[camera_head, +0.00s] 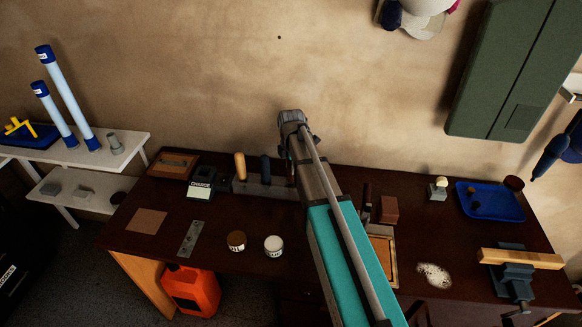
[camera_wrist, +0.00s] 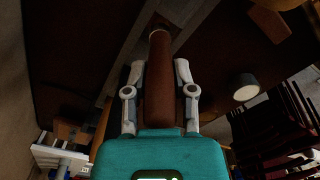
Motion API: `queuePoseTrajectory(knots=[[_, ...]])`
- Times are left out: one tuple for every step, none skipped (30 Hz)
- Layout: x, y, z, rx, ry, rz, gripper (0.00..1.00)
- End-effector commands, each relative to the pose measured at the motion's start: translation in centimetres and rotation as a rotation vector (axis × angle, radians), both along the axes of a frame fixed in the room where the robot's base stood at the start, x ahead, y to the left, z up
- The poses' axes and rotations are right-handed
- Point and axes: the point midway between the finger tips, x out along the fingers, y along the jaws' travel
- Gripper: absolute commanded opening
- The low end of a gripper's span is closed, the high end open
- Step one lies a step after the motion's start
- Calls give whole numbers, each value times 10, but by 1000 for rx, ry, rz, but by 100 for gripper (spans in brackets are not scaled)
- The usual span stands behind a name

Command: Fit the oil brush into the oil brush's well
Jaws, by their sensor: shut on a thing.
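The oil brush's brown round handle (camera_wrist: 158,85) lies between the two fingers of my gripper (camera_wrist: 159,72) in the wrist view. The fingers are shut on it from both sides. The handle's narrower end points to the top of that view. The brush's bristles are not visible. A grey tool rack (camera_head: 248,187) stands at the back of the bench in the head view, holding a tool with a tan handle (camera_head: 240,166) and one with a dark blue handle (camera_head: 265,169). My arm covers the rack's right part and my gripper there. I cannot make out the brush's well.
A brown block (camera_head: 389,209), blue tray (camera_head: 490,201) and vise (camera_head: 515,275) are to the right. The front left of the bench has some clear room.

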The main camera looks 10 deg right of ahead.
Motion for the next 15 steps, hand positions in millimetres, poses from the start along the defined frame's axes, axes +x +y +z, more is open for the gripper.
queuePoseTrajectory(knots=[[0,0,-2,0,0,0,0],[0,0,-2,0,0,0,0],[0,0,-3,0,0,0,0],[0,0,-4,0,0,0,0],[0,0,-4,0,0,0,0],[0,0,-5,0,0,0,0],[0,0,-5,0,0,0,0],[0,0,-6,0,0,0,0],[0,0,-7,0,0,0,0],[0,0,-7,0,0,0,0],[0,0,-8,0,0,0,0],[0,0,-8,0,0,0,0],[0,0,-9,0,0,0,0],[0,0,-9,0,0,0,0],[0,0,-10,0,0,0,0]])
